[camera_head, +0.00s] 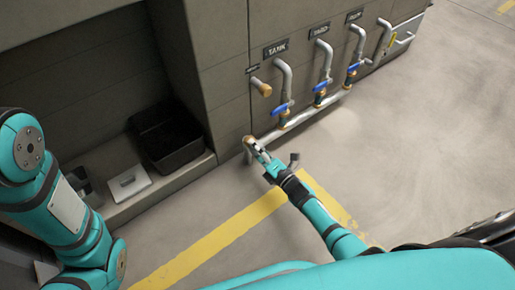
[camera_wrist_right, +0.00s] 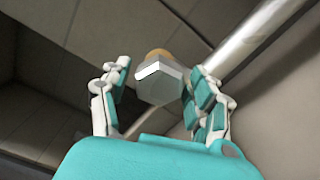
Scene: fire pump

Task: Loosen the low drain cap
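The low drain cap (camera_wrist_right: 162,82) is a grey hexagonal cap with a brass-coloured collar behind it. It sits between the two fingers of my right gripper (camera_wrist_right: 158,72) in the wrist view. A gap shows between the left finger and the cap; the right finger is close to it, and I cannot tell whether it touches. In the head view my right gripper (camera_head: 258,150) is at the low left end of the pipe, where a brass-coloured fitting (camera_head: 247,141) shows and the cap face is mostly hidden. My left arm is at the left; its gripper is not in view.
A grey manifold pipe (camera_head: 300,119) runs along the panel, with several blue-handled valves above it. A brass-capped outlet (camera_head: 264,88) sticks out above the cap. A black bin (camera_head: 168,138) stands in the recess at left. Open floor lies to the right.

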